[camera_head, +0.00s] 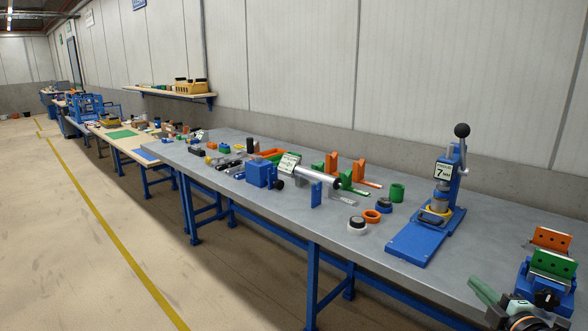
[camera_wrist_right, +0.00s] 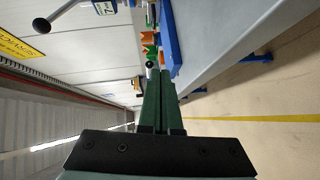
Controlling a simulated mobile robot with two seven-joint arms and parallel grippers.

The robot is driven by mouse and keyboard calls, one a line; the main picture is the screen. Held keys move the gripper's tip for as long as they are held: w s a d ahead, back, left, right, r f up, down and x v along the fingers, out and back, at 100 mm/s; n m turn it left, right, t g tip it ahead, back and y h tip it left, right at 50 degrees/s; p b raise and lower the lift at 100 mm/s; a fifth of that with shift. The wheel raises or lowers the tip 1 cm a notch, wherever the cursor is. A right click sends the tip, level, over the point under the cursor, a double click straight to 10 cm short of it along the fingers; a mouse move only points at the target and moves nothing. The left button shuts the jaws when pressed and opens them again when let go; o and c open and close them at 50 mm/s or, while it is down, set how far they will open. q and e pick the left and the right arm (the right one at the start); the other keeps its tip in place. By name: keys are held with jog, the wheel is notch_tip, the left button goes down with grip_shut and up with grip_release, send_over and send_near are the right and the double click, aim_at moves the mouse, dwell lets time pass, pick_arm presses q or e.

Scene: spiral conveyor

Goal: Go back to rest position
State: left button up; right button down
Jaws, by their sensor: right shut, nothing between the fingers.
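My right gripper (camera_head: 476,284) shows at the bottom right of the head view, with its green fingers pointing to the upper left near the table's front edge. In the right wrist view the two green fingers (camera_wrist_right: 160,85) lie side by side, shut, with nothing held between them. My left gripper is in neither view. The grey workbench (camera_head: 345,226) runs from the right edge of the head view back toward the left. The right gripper appears apart from the bench items.
A blue lever press (camera_head: 426,240) marked 7 stands left of the gripper. A blue fixture with green (camera_head: 553,262) and orange (camera_head: 551,239) blocks is close on its right. The floor (camera_head: 75,250) at left is clear.

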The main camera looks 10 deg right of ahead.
jog(key=s+a+f+m+g+y+p, duration=0.1)
jog(key=s+a+f+m+g, duration=0.15)
jog(key=s+a+f, duration=0.5)
jog(key=s+a+f+m+g+y+p, duration=0.1)
jog(key=s+a+f+m+g+p, duration=0.25)
jog(key=f, duration=0.65)
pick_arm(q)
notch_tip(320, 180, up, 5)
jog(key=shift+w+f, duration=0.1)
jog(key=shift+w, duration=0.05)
pick_arm(e)
jog(key=s+a+f+m, duration=0.3)
jog(key=s+a, duration=0.4)
jog(key=a, duration=0.1)
jog(key=s+a+f+m+g+y, duration=0.1)
jog(key=s+a+f+m, duration=0.2)
jog(key=s+a, duration=0.4)
jog(key=shift+s+a+f+m+y, duration=0.15)
jog(key=shift+a+f+m+y, duration=0.2)
jog(key=shift+a+m, duration=0.65)
